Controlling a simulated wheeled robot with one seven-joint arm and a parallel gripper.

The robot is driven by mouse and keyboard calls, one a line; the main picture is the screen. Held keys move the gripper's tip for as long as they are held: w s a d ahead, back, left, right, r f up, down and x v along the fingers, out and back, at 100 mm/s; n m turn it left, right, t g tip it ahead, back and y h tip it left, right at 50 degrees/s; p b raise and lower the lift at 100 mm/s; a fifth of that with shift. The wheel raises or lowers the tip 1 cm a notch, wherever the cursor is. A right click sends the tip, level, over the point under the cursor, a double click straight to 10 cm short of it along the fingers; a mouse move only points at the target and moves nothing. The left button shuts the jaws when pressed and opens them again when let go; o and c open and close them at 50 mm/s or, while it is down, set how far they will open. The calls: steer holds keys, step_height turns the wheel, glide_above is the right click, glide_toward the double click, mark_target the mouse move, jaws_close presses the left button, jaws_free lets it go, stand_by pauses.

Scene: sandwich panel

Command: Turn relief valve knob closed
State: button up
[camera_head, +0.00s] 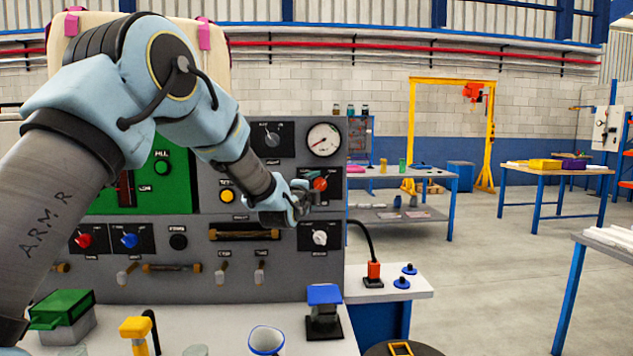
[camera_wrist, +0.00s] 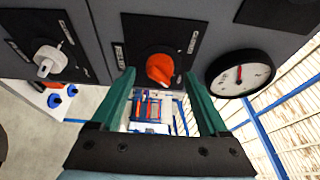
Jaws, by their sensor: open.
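An orange-red knob (camera_head: 320,183) sits on a black plate at the right side of the grey panel (camera_head: 221,285). I take it for the relief valve knob, but its label is too small to read. In the wrist view the orange knob (camera_wrist: 160,68) shows between my fingertips in the picture, with its ridge tilted. My gripper (camera_head: 303,194) is close in front of the panel, beside the knob in the head view. In the wrist view its two green fingers (camera_wrist: 159,76) are spread and empty. I cannot tell how far the tips are from the knob.
A round gauge (camera_head: 324,139) is above the orange knob, and a white knob (camera_head: 320,238) is below it. A dark selector knob (camera_head: 272,135) is at upper left. A brown horizontal handle (camera_head: 244,233) is below my wrist. A blue-topped block (camera_head: 324,296) stands on the bench.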

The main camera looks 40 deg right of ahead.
steer(key=shift+x, duration=1.15)
steer(key=shift+c, duration=0.4)
jaws_close()
